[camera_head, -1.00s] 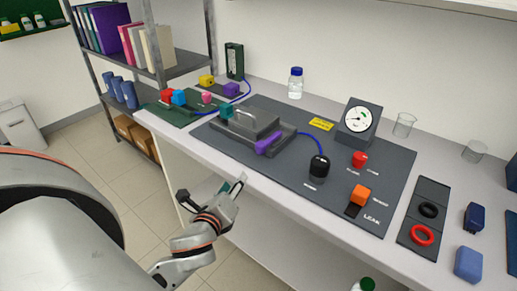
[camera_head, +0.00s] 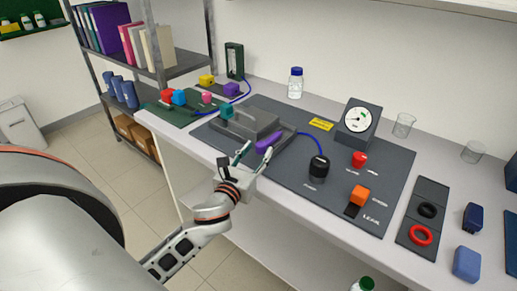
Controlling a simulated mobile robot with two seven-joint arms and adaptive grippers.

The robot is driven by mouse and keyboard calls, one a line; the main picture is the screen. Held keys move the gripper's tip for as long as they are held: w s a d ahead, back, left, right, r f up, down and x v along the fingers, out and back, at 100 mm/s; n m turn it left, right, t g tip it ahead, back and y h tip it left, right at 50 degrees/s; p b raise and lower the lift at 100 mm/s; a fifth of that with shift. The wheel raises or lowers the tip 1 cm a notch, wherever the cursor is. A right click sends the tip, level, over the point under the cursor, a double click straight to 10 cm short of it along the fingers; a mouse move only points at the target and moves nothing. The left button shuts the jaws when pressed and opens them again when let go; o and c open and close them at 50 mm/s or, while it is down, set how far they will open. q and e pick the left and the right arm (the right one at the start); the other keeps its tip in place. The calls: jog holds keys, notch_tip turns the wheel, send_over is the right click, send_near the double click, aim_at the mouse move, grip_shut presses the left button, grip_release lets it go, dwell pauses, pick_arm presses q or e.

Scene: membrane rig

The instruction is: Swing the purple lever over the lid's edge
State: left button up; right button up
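The purple lever (camera_head: 271,142) sits at the near right side of the grey rig, beside the raised grey lid (camera_head: 250,124). My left gripper (camera_head: 258,149) is at the front edge of the rig, just in front of the lever. Its two fingers are spread, with a gap between them. The right fingertip overlaps the lever's near end in the picture; I cannot tell whether they touch. A teal block (camera_head: 226,112) sits at the lid's far left end. My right gripper is not in view.
On the dark mat (camera_head: 290,190), a black knob (camera_head: 319,166), a red knob (camera_head: 359,159), an orange block (camera_head: 358,195) and a gauge (camera_head: 358,121) stand right of the rig. A blue hose (camera_head: 315,137) runs from the rig toward the black knob. A bottle (camera_head: 296,83) stands behind.

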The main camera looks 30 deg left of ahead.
pick_arm(q)
jog(key=shift+w+a, duration=0.15)
jog(key=shift+w, duration=0.65)
grip_shut()
